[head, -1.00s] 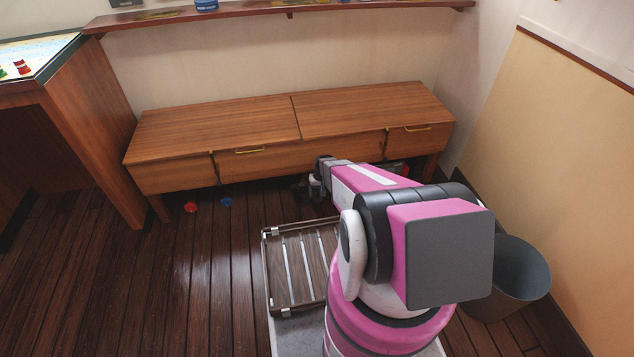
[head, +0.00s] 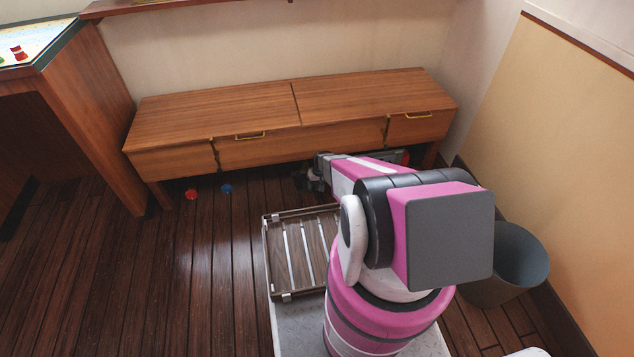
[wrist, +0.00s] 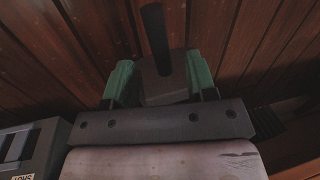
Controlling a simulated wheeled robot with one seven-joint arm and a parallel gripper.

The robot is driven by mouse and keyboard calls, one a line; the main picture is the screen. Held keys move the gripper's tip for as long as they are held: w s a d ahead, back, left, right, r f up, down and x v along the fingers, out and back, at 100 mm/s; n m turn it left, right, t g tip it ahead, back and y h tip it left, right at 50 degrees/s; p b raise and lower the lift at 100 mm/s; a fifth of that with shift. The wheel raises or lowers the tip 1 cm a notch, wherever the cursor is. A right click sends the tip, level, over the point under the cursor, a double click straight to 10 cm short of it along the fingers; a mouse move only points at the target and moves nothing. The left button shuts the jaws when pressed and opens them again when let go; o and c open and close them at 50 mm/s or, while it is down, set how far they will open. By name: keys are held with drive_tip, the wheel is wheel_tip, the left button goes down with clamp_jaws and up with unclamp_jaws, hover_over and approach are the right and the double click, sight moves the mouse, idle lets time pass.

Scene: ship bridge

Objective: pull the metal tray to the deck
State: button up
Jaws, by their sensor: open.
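My gripper (head: 312,178) is low at the front edge of the wooden bench, mostly hidden behind my arm in the head view. In the wrist view its two green fingers (wrist: 160,84) are apart. A dull grey piece with a dark upright bar (wrist: 155,38) shows between and beyond the fingers; I cannot tell whether it is part of the metal tray or touches them. No metal tray can be clearly made out in the head view. The slatted deck (head: 292,256) with raised rails lies on my base, its right side hidden by my arm, and looks empty.
The bench (head: 230,112) stands on legs above a dark plank floor. A red item (head: 191,194) and a blue item (head: 227,189) lie under its left part. A grey bin (head: 508,265) stands at right. A grey, lettered box (wrist: 30,148) is beside my gripper. Floor at left is clear.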

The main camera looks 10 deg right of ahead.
sight(314, 190)
drive_tip(key=f, duration=0.3)
drive_tip(key=a+f, duration=0.1)
drive_tip(key=f, duration=0.2)
drive_tip(key=shift+a+f, duration=0.15)
drive_tip(key=shift+f, duration=0.15)
clamp_jaws()
